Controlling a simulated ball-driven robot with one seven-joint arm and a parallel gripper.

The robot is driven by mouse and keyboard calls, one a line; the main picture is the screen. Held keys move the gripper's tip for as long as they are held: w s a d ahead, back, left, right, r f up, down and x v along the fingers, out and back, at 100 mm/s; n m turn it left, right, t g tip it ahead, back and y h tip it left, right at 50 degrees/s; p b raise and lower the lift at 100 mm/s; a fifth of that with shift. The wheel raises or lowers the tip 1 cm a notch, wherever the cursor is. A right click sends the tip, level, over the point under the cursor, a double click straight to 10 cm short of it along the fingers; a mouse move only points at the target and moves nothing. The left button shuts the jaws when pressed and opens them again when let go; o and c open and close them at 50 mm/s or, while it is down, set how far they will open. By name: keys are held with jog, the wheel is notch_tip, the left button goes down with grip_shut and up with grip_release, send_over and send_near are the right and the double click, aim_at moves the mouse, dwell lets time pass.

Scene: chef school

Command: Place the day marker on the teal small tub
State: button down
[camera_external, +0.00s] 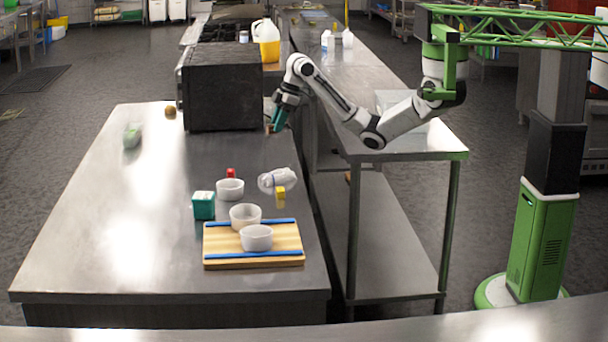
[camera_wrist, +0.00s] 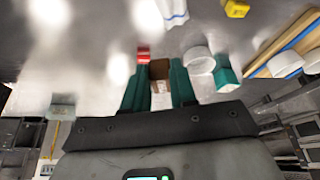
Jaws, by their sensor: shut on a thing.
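The teal small tub (camera_external: 204,206) stands upright on the steel counter, left of the white bowls, with a pale top. It also shows in the wrist view (camera_wrist: 226,74), right of my fingers. My gripper (camera_external: 277,124) is high above the counter's right edge, beside the black oven and well behind the tub. In the wrist view my gripper (camera_wrist: 160,67) has its teal fingers shut on a small brown block (camera_wrist: 159,69) with a pale lower face. I cannot tell for certain that this block is the day marker. The fingers cover its sides.
A wooden board (camera_external: 222,258) with blue strips lies in front. The black oven (camera_external: 222,88) stands behind. The counter's left side is mostly clear.

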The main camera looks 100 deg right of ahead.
jog(key=w+a+r+n+y, duration=0.1)
jog(key=w+a+n, duration=0.15)
jog(key=a, duration=0.65)
jog(key=w+a+r+n+g, duration=0.15)
jog(key=w+a, duration=0.25)
jog(key=a, duration=0.5)
jog(key=w+a+r+n+y, duration=0.1)
jog(key=w+a+r, duration=0.15)
jog(key=a, duration=0.75)
send_near(204, 195)
jog(key=shift+w+a+f, duration=0.3)
jog(key=shift+a+f, duration=0.35)
jog(key=shift+a, duration=0.2)
jog(key=shift+w+f, duration=0.3)
jog(key=shift+f, duration=0.05)
jog(key=shift+w+f, duration=0.1)
jog(key=shift+f, duration=1.55)
